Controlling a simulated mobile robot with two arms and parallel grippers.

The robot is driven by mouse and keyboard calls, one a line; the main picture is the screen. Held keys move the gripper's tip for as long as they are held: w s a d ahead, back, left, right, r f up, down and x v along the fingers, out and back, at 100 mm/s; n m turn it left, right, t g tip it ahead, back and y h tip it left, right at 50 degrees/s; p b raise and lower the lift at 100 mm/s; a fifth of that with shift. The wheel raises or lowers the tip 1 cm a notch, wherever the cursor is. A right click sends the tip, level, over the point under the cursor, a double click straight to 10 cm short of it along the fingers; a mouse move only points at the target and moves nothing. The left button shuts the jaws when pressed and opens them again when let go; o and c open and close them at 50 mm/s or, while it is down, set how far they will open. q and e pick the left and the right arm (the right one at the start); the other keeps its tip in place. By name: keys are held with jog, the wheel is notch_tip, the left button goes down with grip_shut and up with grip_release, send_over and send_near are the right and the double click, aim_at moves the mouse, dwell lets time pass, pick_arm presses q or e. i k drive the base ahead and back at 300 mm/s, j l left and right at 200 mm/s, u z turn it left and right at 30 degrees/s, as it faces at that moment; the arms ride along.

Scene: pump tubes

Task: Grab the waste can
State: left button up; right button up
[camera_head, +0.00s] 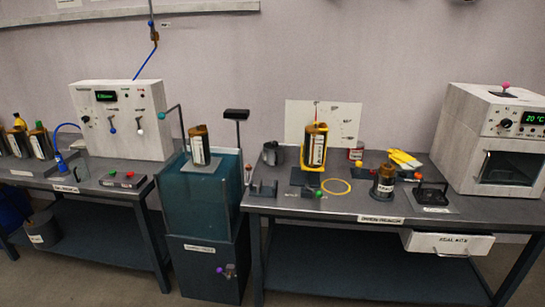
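A grey bucket-like can (42,229) with a small white label stands low at the left, by the lower shelf of the left bench. Its label is too small to read, so I cannot tell for sure that it is the waste can. A dark grey mug-like can (272,153) stands at the back left of the right bench. A dark labelled canister (384,182) stands toward the right of that bench. Neither of my grippers is in view.
The left bench (105,168) holds a white control box (120,120) and several bottles. A teal tank (203,200) on a dark cabinet stands between the benches. The right bench (300,208) holds a white oven (490,140). Floor shows below the left bench.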

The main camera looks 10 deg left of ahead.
aim_at(271, 156)
jog(key=i+l, duration=0.1)
jog(key=i, duration=0.3)
jog(key=i+l+u, duration=0.15)
jog(key=i, duration=0.2)
jog(key=i+l, duration=0.1)
jog(key=i, duration=0.3)
jog(key=u, duration=0.05)
